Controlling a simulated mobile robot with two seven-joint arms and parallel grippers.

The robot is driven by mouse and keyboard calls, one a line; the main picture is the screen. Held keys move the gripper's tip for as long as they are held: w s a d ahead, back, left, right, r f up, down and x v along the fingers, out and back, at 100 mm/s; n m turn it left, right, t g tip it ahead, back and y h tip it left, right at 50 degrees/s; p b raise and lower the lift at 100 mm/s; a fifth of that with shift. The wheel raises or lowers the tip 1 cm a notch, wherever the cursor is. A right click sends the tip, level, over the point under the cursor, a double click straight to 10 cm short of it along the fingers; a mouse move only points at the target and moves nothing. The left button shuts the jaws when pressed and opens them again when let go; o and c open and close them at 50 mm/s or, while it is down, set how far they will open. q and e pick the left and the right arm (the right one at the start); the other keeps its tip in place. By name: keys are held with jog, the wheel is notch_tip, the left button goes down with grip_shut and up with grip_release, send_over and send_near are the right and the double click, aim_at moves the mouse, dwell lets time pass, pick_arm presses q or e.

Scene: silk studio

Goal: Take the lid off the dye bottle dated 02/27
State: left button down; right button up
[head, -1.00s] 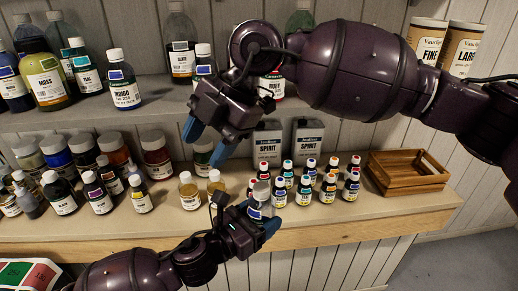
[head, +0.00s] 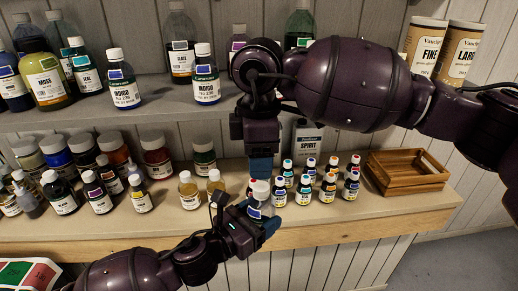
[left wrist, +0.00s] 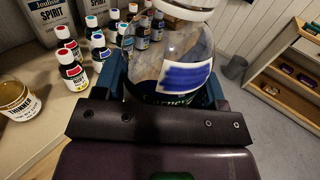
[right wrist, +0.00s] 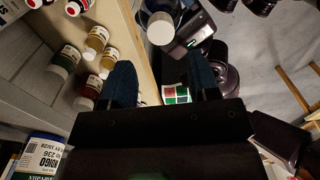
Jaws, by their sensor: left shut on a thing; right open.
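My left gripper (head: 262,215) is shut on a clear glass dye bottle (head: 255,211) and holds it upright in front of the lower shelf. In the left wrist view the bottle (left wrist: 172,55) has a blue mark on its label and its white lid (left wrist: 190,8) is on. I cannot read a date on it.
Several small dye bottles (head: 304,188) stand on the lower shelf (head: 240,236) just right of the held bottle. A spirit can (head: 308,137) stands behind and a wooden crate (head: 405,173) at right. Amber bottles (head: 189,191) are at left. Indigo bottles (head: 123,82) stand on the upper shelf.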

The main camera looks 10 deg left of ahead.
aim_at(259, 186)
jog(key=shift+f, duration=3.25)
jog(key=c, duration=1)
jog(key=shift+o, duration=0.2)
